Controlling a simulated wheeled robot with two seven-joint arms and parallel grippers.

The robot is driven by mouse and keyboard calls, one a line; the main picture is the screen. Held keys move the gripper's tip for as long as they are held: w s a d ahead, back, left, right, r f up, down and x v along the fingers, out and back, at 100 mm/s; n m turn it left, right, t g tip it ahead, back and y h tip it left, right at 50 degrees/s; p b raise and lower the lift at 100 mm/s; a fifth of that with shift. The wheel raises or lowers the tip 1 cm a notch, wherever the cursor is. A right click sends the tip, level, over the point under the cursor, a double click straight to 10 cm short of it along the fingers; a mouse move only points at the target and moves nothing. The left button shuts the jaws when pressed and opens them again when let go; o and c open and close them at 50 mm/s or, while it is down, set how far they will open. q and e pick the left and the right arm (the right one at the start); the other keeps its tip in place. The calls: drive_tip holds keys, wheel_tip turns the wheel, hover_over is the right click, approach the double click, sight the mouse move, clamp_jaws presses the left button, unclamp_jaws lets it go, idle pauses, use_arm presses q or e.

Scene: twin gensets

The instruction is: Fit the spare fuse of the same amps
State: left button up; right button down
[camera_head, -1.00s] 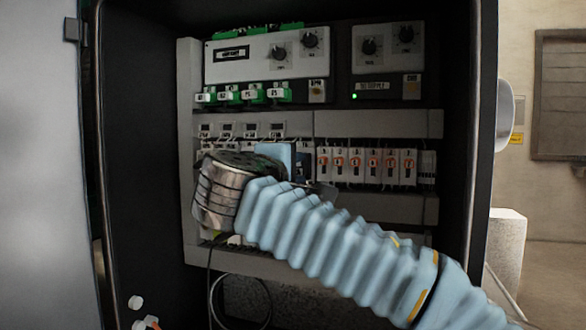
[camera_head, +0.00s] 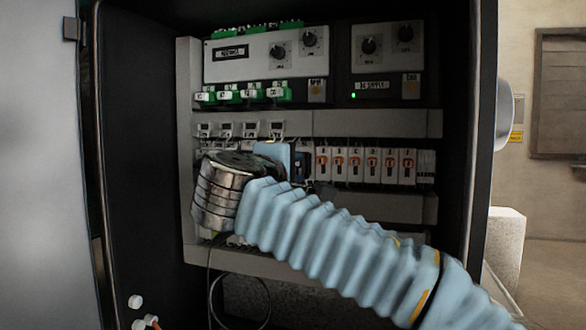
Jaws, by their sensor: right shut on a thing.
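An open cabinet holds a row of white fuse holders (camera_head: 373,165) with orange marks, on a rail. My right arm comes in from the lower right, and its pale blue sleeve and metal wrist cover the left part of this row. My right gripper (camera_head: 284,158) shows only in part, as a light blue piece beside a dark blue block (camera_head: 301,167) at the left end of the visible holders. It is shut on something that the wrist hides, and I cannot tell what. No spare fuse can be made out. My left gripper is not in view.
Above the row are a white controller with two knobs (camera_head: 245,57), a supply module (camera_head: 387,62) with a green light, and green terminal plugs (camera_head: 243,93). The cabinet's side wall (camera_head: 140,150) stands close on the left. A cable loop (camera_head: 238,300) hangs below.

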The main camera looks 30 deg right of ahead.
drive_tip(key=shift+w+d+p, duration=0.45)
drive_tip(key=shift+d+p, duration=0.05)
drive_tip(key=shift+d, duration=0.05)
idle(1.6)
drive_tip(key=c, duration=0.7)
unclamp_jaws()
drive_tip(key=shift+c, duration=0.2)
